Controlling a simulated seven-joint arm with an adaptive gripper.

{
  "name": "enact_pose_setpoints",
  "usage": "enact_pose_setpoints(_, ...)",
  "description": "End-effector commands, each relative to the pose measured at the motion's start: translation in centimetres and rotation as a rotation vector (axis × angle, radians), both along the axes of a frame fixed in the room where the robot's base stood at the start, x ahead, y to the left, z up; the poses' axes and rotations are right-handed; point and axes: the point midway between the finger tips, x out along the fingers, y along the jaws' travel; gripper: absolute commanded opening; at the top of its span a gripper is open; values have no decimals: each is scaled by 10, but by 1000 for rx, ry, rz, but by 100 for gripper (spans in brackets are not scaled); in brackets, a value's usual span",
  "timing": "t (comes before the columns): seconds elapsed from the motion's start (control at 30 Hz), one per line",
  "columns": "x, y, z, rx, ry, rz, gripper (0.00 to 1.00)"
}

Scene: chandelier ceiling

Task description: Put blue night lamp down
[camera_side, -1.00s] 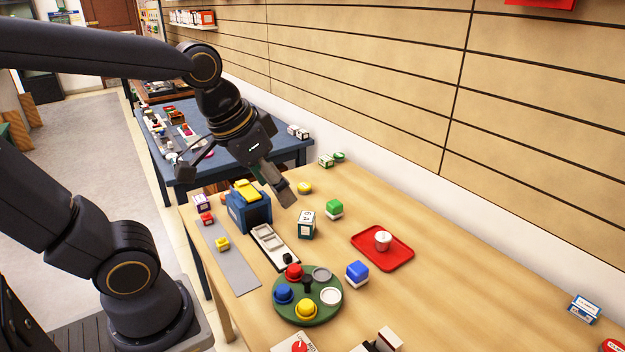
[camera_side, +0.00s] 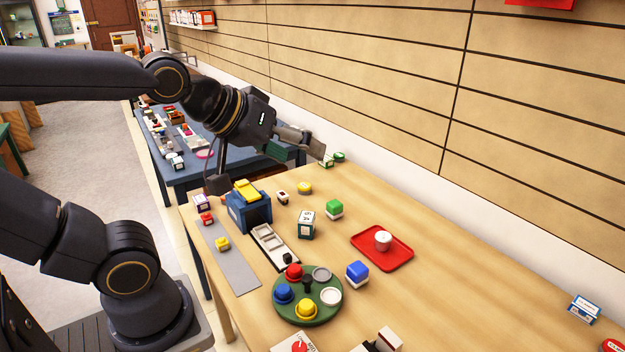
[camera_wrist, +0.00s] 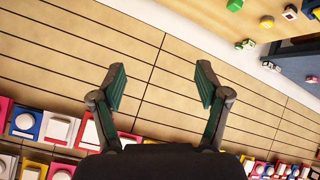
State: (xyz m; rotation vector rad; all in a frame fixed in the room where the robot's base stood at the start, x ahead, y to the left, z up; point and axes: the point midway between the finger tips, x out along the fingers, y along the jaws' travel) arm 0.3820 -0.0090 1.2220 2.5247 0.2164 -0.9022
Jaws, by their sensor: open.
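A blue block-like piece on a white base (camera_side: 357,273), which looks like the blue night lamp, stands upright on the wooden table (camera_side: 430,290) in the side view. It is between the green round tray and the red tray. My gripper (camera_side: 299,152) is open and empty, raised above the far end of the table near the wall, well away from the blue piece. In the wrist view my gripper's fingers (camera_wrist: 160,72) are spread apart with only the panelled wall between them. The blue piece does not show in the wrist view.
A red tray (camera_side: 404,262) holds a white cup (camera_side: 383,240). A green round tray (camera_side: 308,315) holds coloured knobs. A green-topped piece (camera_side: 334,209), a small carton (camera_side: 307,224) and a blue box (camera_side: 236,217) stand farther back. The table's right side has bare room.

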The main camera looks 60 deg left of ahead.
Motion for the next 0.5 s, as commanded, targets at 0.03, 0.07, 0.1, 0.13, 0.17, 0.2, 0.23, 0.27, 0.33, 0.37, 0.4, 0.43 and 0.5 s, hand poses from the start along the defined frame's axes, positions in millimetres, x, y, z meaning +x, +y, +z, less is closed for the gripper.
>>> enact_pose_setpoints(0.03, 19, -6, 4, -64, -52, 45, 75)
enact_pose_setpoints(0.07, 31, -10, 7, -111, -88, 76, 75)
enact_pose_setpoints(0.1, 47, -15, 9, -178, -129, 113, 75)
enact_pose_setpoints(0.13, 60, -19, 9, -232, -157, 139, 75)
enact_pose_setpoints(0.17, 73, -23, 7, -289, -181, 165, 75)
enact_pose_setpoints(0.2, 90, -29, 2, -371, -207, 197, 75)
enact_pose_setpoints(0.23, 102, -33, -2, -433, -222, 219, 75)
enact_pose_setpoints(0.27, 113, -37, -8, -498, -233, 240, 75)
enact_pose_setpoints(0.33, 138, -45, -25, -660, -248, 290, 75)
enact_pose_setpoints(0.37, 148, -48, -34, -734, -248, 312, 75)
enact_pose_setpoints(0.4, 160, -51, -47, -835, -243, 346, 75)
enact_pose_setpoints(0.43, 167, -53, -58, -911, -238, 370, 75)
enact_pose_setpoints(0.5, 182, -55, -82, -1091, -219, 436, 75)
